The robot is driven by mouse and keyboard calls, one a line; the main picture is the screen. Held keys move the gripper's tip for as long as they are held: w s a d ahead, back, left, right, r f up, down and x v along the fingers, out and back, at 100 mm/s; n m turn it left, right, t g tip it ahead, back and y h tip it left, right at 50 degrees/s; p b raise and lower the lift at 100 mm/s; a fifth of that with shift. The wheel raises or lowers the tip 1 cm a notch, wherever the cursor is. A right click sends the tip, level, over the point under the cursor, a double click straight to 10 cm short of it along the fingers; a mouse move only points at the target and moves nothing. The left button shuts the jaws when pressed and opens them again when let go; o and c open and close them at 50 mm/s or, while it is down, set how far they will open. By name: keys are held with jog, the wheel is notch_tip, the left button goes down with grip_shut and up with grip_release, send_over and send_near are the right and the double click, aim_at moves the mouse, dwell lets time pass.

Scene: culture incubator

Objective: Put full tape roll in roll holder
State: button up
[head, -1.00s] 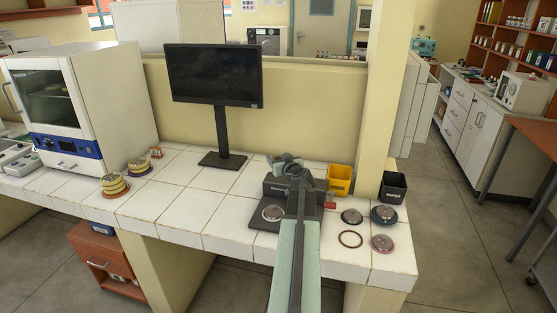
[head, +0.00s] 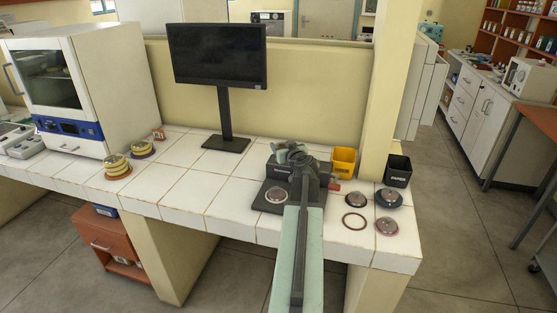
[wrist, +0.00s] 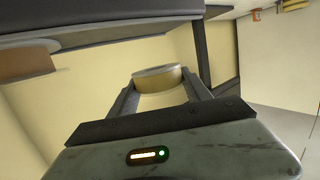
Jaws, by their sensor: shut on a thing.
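In the wrist view, my gripper (wrist: 160,92) is shut on a tan tape roll (wrist: 157,80) with a grey rim, between its two dark fingers. In the head view, my greenish gripper (head: 291,152) is above the back of a black bench device (head: 264,205). The held roll cannot be made out there.
A yellow bin (head: 343,161) and a black bin (head: 398,171) stand at the right. Several round discs (head: 388,198) and a thin ring (head: 354,221) lie near the bench's right end. A monitor (head: 218,55) stands behind. Stacked yellow discs (head: 117,166) sit at left. Mid-bench tiles are clear.

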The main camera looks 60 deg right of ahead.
notch_tip(320, 180, down, 5)
jog(key=b, duration=0.4)
jog(key=shift+r+b, duration=0.1)
jog(key=shift+b, duration=0.25)
jog(key=shift+r, duration=0.25)
jog(key=shift+f, duration=0.25)
jog(key=o, duration=1.3)
jog(key=shift+o, duration=0.2)
jog(key=shift+s+a, duration=0.1)
